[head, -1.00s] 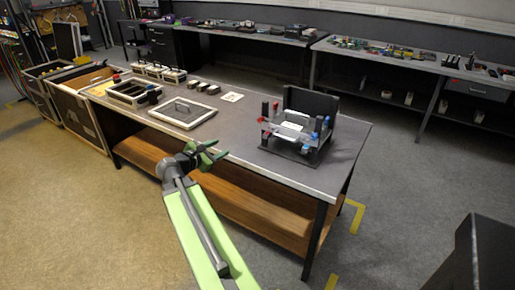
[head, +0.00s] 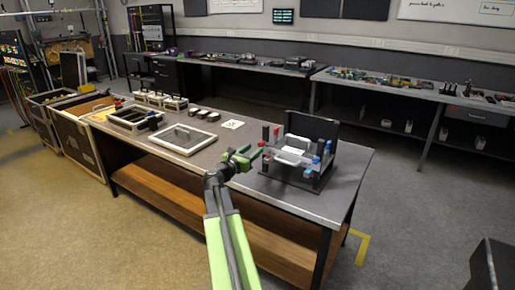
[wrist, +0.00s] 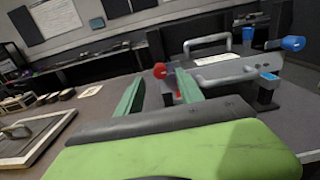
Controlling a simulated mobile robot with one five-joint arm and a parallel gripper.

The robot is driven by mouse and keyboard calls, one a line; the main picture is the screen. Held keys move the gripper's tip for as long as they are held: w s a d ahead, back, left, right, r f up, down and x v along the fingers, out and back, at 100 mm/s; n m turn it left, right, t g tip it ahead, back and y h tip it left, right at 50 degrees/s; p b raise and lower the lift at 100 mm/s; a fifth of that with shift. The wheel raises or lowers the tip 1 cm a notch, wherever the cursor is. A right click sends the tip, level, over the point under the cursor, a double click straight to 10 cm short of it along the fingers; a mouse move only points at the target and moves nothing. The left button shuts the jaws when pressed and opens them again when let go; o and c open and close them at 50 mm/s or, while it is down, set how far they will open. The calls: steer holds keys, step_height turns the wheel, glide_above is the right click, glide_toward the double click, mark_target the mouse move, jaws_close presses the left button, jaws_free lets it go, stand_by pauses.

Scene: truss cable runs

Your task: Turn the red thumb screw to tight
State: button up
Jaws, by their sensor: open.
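The red thumb screw (wrist: 160,71) has a round red head and sits at the left side of the dark fixture (head: 290,172) on the workbench. In the head view it is a small red spot (head: 264,144) just beyond my fingertips. My gripper (head: 252,153) is open and empty, with green fingers. The screw's shaft is not clear.
The fixture has a grey handled plate (wrist: 222,70), a blue knob (wrist: 292,43) at its right and a tall dark back panel (head: 311,128). A framed panel (head: 183,139) lies left of my gripper. The bench top between them is clear.

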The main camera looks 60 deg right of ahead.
mark_target(260, 145)
steer(key=d, duration=0.5)
jaws_close()
